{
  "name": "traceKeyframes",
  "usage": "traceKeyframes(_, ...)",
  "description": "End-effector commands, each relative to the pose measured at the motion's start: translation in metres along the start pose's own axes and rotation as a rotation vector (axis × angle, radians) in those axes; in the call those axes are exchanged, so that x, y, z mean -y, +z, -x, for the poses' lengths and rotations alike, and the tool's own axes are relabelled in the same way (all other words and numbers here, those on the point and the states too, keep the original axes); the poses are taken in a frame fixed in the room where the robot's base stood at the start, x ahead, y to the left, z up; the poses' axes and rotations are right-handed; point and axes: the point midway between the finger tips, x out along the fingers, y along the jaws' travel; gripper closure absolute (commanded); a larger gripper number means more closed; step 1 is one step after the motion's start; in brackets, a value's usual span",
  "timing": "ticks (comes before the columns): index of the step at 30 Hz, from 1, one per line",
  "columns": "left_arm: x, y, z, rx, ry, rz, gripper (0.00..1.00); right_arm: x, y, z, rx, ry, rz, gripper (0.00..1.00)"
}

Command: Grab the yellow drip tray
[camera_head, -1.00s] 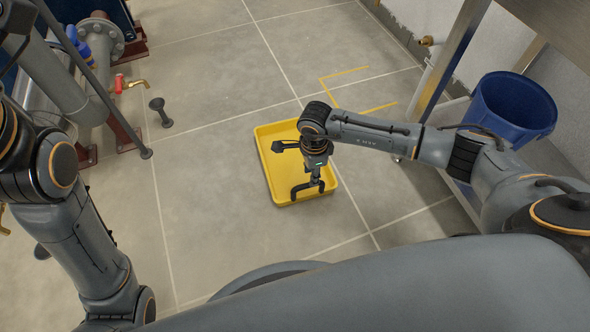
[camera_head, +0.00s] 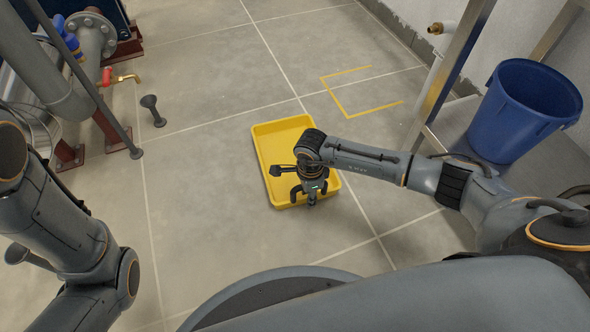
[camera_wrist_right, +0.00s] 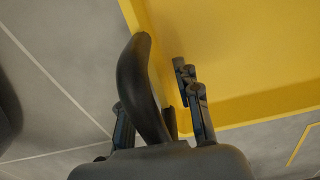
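The yellow drip tray (camera_head: 272,140) lies flat on the tiled floor in the middle of the head view. My right gripper (camera_head: 310,192) is low over the tray's near right part and hides some of it. In the right wrist view the tray (camera_wrist_right: 250,60) fills the upper right. The right gripper (camera_wrist_right: 165,70) has its fingers apart there, a curved dark finger by the outer side of the tray wall and a thinner one over the inner side. I see no clear grip on the wall. My left gripper is outside the views.
A yellow corner marking (camera_head: 347,112) is on the floor behind the tray. A blue bucket (camera_head: 525,110) stands on a metal shelf at the right. Pipes with a red-handled tap (camera_head: 120,79) and a small dark floor fitting (camera_head: 152,110) are at the left. Floor around the tray is clear.

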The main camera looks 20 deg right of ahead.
Motion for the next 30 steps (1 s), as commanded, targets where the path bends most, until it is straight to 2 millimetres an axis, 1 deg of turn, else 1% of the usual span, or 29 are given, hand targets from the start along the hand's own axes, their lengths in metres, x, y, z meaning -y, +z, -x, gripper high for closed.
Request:
traceKeyframes(1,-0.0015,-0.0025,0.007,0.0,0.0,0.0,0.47,0.0002,0.0002,-0.0084,0.001,-0.001,0.0,0.68)
traceKeyframes(8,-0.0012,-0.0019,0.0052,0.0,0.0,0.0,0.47,0.0004,0.0002,-0.007,0.001,-0.001,0.0,0.68)
traceKeyframes(9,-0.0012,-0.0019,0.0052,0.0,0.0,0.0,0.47,0.0004,0.0002,-0.0069,0.001,-0.001,0.0,0.72)
traceKeyframes(10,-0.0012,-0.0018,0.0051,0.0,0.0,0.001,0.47,0.0003,0.0002,-0.007,0.001,-0.001,0.0,0.78)
traceKeyframes(13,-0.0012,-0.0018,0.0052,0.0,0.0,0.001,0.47,0.0003,0.0001,-0.007,0.001,-0.001,0.0,0.98)
traceKeyframes(14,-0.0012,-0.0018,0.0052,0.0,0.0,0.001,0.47,0.0003,0.0001,-0.007,0.001,-0.001,0.0,1.0)
traceKeyframes(26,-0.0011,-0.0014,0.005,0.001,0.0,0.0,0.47,0.0007,0.0003,-0.0063,0.001,-0.002,0.0,1.0)
traceKeyframes(30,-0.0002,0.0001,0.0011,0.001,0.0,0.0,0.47,0.0005,0.0001,-0.0006,0.001,-0.001,0.0,1.0)
